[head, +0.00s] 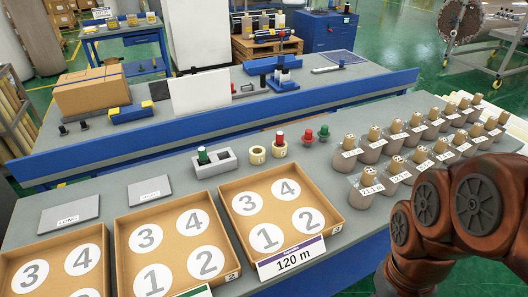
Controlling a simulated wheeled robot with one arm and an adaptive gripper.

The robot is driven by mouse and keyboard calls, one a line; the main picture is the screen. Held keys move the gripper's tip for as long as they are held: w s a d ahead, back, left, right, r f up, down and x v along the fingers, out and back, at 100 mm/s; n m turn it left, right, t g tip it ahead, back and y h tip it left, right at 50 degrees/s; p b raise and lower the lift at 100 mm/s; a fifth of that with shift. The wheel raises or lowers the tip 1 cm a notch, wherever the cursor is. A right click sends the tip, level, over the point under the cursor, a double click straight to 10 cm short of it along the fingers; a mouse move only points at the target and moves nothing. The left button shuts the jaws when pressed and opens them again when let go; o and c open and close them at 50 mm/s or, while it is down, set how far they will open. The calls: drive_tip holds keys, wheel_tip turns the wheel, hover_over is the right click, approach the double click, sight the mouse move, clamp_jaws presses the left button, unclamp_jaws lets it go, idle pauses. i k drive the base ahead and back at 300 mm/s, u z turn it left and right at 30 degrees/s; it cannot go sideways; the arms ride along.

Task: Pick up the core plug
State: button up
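Several small plug-like pieces stand near the middle of the front table, and I cannot tell for sure which one is the core plug. A red one (308,135) and a green one (324,133) stand side by side on the bare table. Another red-topped piece (280,136) stands at or in a cream ring, and a green-topped piece (203,155) sits in a grey block (215,166). My brown arm shows at the right edge, apart from these pieces. My gripper is out of the picture.
Three cardboard trays with numbered white circles line the front edge; the right one (323,238) bears a "120 m" label. Several wrapped rolls with tags (371,186) fill the table's right side. A blue ledge (220,125) runs behind. Bare grey table surrounds the loose plugs.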

sight(322, 134)
drive_tip(key=z, duration=1.7)
drive_tip(key=i, duration=2)
drive_tip(key=u, duration=4.05)
drive_tip(key=i, duration=0.5)
